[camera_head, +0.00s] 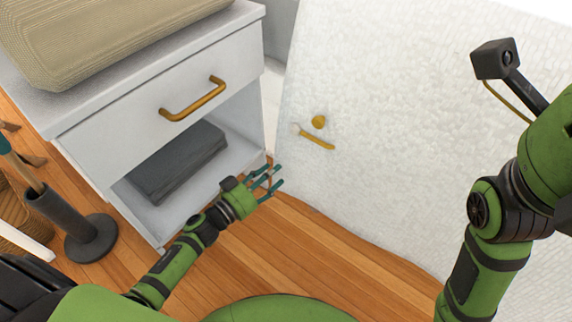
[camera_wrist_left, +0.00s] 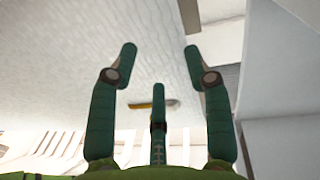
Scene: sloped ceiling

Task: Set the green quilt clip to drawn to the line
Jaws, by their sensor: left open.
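A small yellow bar (camera_head: 318,139) with a pale hooked end lies on the white quilt (camera_head: 400,170), with a round yellow knob (camera_head: 319,121) just above it. No clip that looks clearly green shows. My left gripper (camera_head: 280,176) is open and empty, left of and below the bar and apart from it. In the left wrist view its fingers (camera_wrist_left: 160,52) are spread, and the yellow bar (camera_wrist_left: 143,106) shows beyond them, partly hidden by the middle finger. My right arm is at the right; its gripper is out of view.
A white nightstand (camera_head: 125,115) with a brass handle (camera_head: 193,99) stands left of the quilt, close to my left gripper. A dark grey box (camera_head: 180,160) sits on its open shelf. A dark holder (camera_head: 70,220) stands on the wooden floor (camera_head: 285,245).

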